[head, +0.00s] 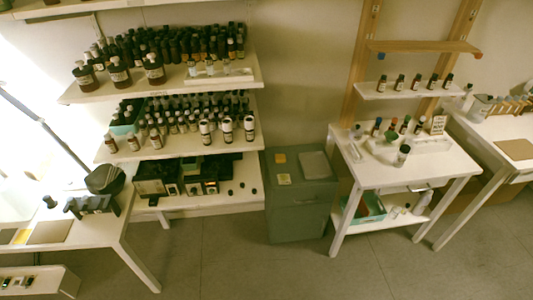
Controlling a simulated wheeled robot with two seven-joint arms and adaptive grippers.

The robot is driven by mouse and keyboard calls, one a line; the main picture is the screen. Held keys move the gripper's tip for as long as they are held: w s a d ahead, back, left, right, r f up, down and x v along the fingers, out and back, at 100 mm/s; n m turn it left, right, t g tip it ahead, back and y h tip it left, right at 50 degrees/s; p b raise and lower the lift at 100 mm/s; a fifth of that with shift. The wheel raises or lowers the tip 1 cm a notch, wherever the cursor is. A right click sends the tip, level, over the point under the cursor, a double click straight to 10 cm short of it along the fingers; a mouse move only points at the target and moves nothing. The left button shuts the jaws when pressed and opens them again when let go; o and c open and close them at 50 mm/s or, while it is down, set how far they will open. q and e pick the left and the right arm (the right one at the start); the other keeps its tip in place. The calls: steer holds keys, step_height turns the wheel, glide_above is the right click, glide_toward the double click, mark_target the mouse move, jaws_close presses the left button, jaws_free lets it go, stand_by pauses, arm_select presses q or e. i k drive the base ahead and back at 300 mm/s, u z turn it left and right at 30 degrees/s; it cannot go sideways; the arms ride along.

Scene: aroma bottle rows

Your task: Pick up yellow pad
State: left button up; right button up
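A small yellow pad (280,158) lies flat on top of the grey-green cabinet (300,215), near its back left. A paler yellow, squarish item (284,179) lies in front of it on the same top, apart from it. Another small yellow piece (21,236) lies on the white table at the far left, beside a brown flat board (50,232). Which of these the task names cannot be told for sure. Neither of my grippers shows in the head view.
A pale flat tray (314,165) shares the cabinet top. Bottle-filled shelves (180,148) stand left of the cabinet. A white table (420,170) with bottles stands right of it. The floor (240,262) in front is clear.

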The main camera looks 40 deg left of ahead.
mark_target(279, 158)
steer(key=u, duration=0.6)
steer(key=i, duration=0.65)
steer(key=u, duration=0.75)
